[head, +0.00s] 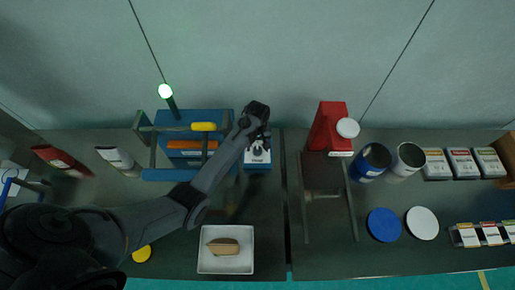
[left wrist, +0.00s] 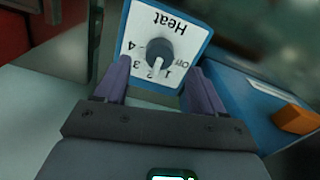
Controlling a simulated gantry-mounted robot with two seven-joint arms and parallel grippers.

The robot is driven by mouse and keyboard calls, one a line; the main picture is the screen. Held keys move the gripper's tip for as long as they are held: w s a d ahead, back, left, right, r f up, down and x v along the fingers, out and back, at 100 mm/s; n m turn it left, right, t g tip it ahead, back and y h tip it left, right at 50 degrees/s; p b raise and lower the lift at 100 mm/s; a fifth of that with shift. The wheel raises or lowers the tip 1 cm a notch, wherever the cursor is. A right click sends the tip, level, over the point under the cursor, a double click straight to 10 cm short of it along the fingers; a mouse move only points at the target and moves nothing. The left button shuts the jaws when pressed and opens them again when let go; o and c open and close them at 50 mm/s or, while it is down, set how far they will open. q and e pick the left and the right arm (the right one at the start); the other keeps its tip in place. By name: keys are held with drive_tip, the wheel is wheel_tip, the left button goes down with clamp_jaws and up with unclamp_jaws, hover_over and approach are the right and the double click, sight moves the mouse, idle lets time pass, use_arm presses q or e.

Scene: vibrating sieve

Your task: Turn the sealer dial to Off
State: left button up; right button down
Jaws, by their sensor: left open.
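The sealer's dial (left wrist: 159,52) is a dark round knob with a white pointer, on a white panel marked Heat (left wrist: 170,23) with numbers and Off. The lettering appears upside down in the left wrist view. The pointer is near the 1 and 2 marks; I cannot tell exactly which. In the head view the dial box (head: 257,157) is at the right end of the blue sealer (head: 187,117). My left gripper (left wrist: 158,66) is open, its purple fingers to either side of the dial. It also shows in the head view (head: 256,117). Contact is not clear. My right gripper is not in view.
A red container with a white cap (head: 329,127) stands to the right. A white tray (head: 226,269) holds a brown-topped object in front. Cans, lids and small packs occupy the right table.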

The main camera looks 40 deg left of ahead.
sight(257, 149)
use_arm(q)
drive_tip(key=shift+f, duration=2.45)
drive_tip(key=c, duration=1)
drive_tip(key=shift+c, duration=0.2)
drive_tip(key=shift+r, duration=0.1)
